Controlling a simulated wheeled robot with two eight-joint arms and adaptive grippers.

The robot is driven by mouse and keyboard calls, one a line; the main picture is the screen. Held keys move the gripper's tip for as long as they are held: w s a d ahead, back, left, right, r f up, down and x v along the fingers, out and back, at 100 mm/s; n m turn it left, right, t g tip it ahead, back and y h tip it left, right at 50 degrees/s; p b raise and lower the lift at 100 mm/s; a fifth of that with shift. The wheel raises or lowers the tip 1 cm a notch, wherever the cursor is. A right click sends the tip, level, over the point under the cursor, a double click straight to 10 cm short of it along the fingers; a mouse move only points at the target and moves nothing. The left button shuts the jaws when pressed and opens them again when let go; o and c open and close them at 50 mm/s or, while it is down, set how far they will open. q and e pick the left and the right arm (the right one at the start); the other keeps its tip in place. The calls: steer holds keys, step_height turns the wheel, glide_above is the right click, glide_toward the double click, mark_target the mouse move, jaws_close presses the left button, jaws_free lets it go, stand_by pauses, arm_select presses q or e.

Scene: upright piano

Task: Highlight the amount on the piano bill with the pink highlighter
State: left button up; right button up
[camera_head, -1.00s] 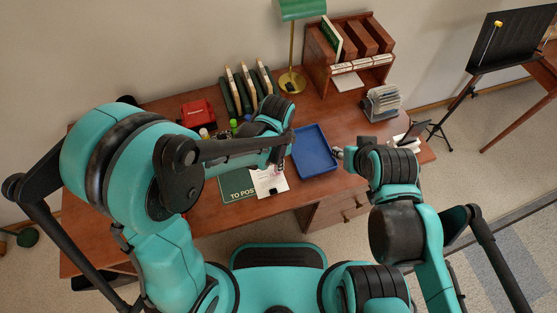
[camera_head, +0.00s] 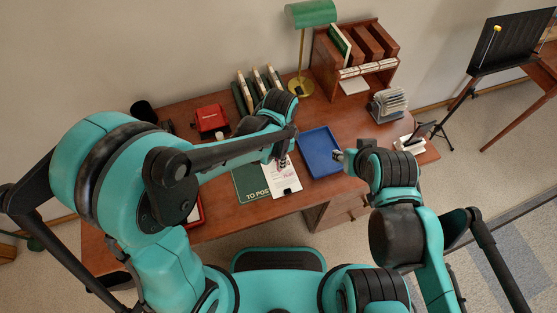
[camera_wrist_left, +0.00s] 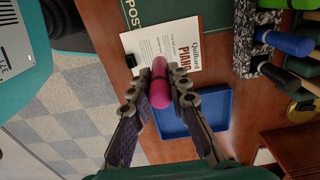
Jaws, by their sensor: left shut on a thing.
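My left gripper (camera_wrist_left: 160,90) is shut on the pink highlighter (camera_wrist_left: 159,82), which hangs between its fingers in the left wrist view. The piano bill (camera_wrist_left: 152,47), a white sheet with red "PIANO" lettering, lies on the desk beyond it. A black clip (camera_wrist_left: 130,61) is at its edge. The highlighter overlaps the bill's edge in that view; I cannot tell whether it touches. In the head view the bill (camera_head: 284,180) lies below my left gripper (camera_head: 281,162), partly covered by it. The amount is not readable. My right gripper (camera_head: 338,155) is right of the blue tray; its opening is unclear.
A blue tray (camera_head: 320,152) lies right of the bill, and a green "TO POS…" board (camera_head: 250,182) lies left of it. A red box (camera_head: 210,120), upright files, a green lamp (camera_head: 311,13) and a wooden organiser (camera_head: 370,60) stand along the back.

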arm_select(q)
step_height(320, 180, up, 3)
steer(key=shift+f+p, duration=0.15)
steer(key=shift+p, duration=0.65)
steer(key=shift+r, duration=0.2)
